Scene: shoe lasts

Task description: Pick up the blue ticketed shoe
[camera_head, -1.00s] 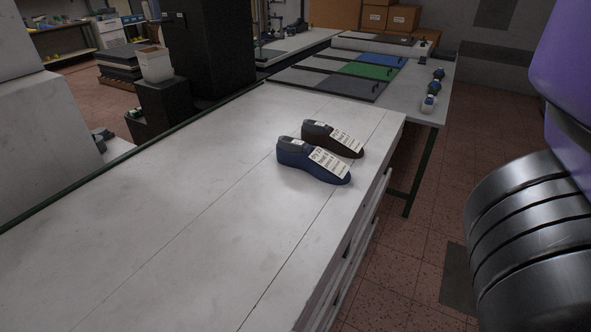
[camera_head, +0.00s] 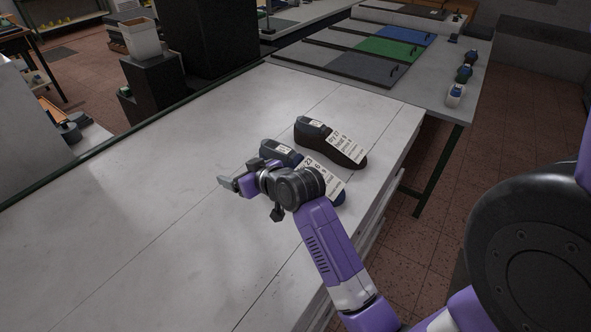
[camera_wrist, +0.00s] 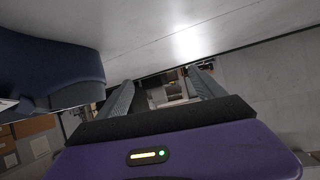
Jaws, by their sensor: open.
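The blue shoe (camera_head: 277,152) lies on the white worktop with a white ticket on its upper. My arm hides its middle in the head view; its heel end and part of its toe show. In the wrist view the blue shoe (camera_wrist: 50,72) fills the left side, outside the fingers. My gripper (camera_head: 232,183) is just left of the shoe, low over the worktop. In the wrist view my gripper (camera_wrist: 160,84) has its two fingers apart with nothing between them. I cannot tell whether it touches the shoe.
A dark brown ticketed shoe (camera_head: 312,132) lies just behind the blue one. The white worktop (camera_head: 130,215) is clear to the left and front. Its right edge is close to the shoes. A farther table holds grey, green (camera_head: 378,62) and blue panels and several small items.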

